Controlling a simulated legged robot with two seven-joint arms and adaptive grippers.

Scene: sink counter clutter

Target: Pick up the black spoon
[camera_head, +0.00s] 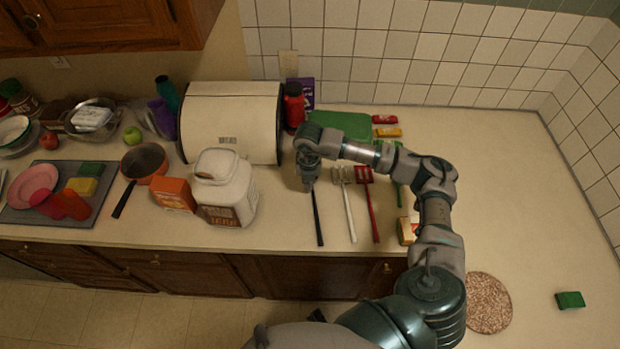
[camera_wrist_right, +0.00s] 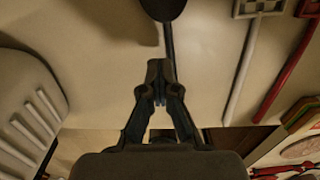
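The black spoon (camera_head: 318,220) lies near the counter's front edge, its handle toward me. In the head view its bowl is hidden by my right gripper (camera_head: 308,184). In the right wrist view the bowl (camera_wrist_right: 163,8) shows at the top edge and the handle (camera_wrist_right: 169,40) runs down to my right gripper (camera_wrist_right: 161,68). Its fingertips are drawn together at the handle and look shut on it. The fingers cover the handle below that point. I cannot tell whether the spoon is off the counter. My left gripper is not in view.
A white slotted utensil (camera_head: 349,212) and a red spatula (camera_head: 370,208) lie just right of the spoon. A white jug (camera_head: 226,190) and an orange box (camera_head: 175,194) stand to the left. A bread box (camera_head: 230,120) is behind. The counter at far right is mostly clear.

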